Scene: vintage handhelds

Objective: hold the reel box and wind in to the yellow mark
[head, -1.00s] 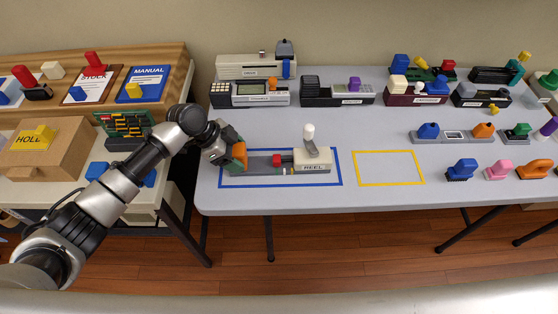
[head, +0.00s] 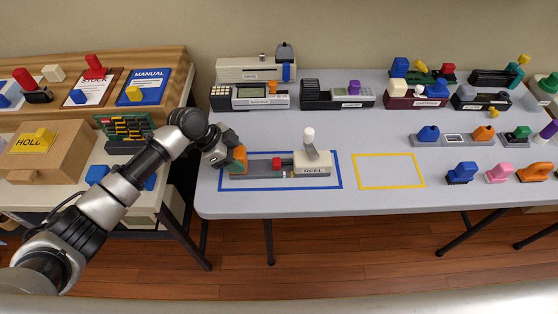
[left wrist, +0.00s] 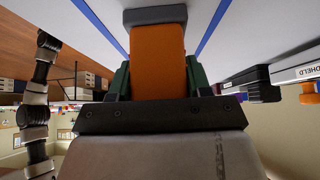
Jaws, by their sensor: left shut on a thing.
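The cream reel box (head: 312,171), labelled REEL, sits at the right end of a grey rail inside a blue outline (head: 341,170) on the table. A crank with a white knob (head: 309,134) stands up from it. A red block (head: 277,162) is on the rail, left of the box, with a small pale mark below it. An orange grip (head: 240,158) stands at the rail's left end. My left gripper (head: 234,158) is shut on this grip. The left wrist view shows the grip (left wrist: 158,60) between dark green fingers. My right gripper is out of view.
An empty yellow outline (head: 390,185) lies right of the blue one. Handheld devices (head: 338,96) line the table's back, and small coloured pieces (head: 460,172) stand at the right. A side table at the left bears a cardboard box (head: 45,160) and a green circuit board (head: 126,130).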

